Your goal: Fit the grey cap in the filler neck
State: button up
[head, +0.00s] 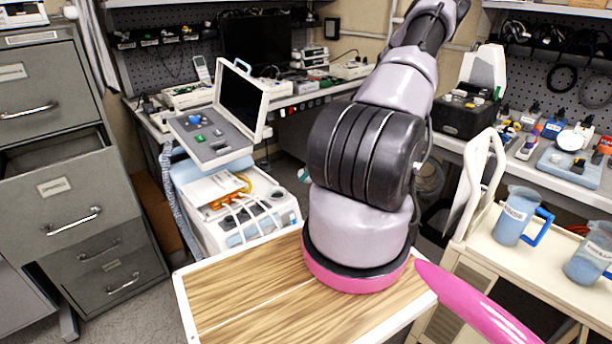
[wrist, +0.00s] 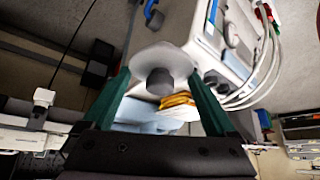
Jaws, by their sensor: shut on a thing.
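My gripper (wrist: 160,76) shows in the wrist view with two dark green fingers. They are closed on the grey cap (wrist: 160,82), a pale round disc with a darker grey knob facing the camera. The cap is held off any surface near the fingertips. A white machine (wrist: 205,55) with a blue handle lies behind the cap. I cannot pick out the filler neck with certainty in either view. In the head view my arm rises out of the top edge, so gripper and cap are not seen there.
A white machine (head: 228,215) with pale hoses and a yellow tube stands left of my arm. An open-lidded grey case (head: 212,133) is above it. A filing cabinet (head: 75,220) with an open drawer is at left. Blue jugs (head: 515,217) stand on a cart at right.

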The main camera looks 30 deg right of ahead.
notch_tip(320, 180, up, 3)
jog(key=shift+r, duration=0.2)
jog(key=shift+w+a, duration=1.45)
jog(key=shift+a, duration=4.2)
jog(key=shift+f, duration=2.65)
jog(key=shift+f, duration=1.6)
jog(key=o, duration=1.4)
jog(key=shift+o, duration=0.2)
jog(key=v, duration=1.1)
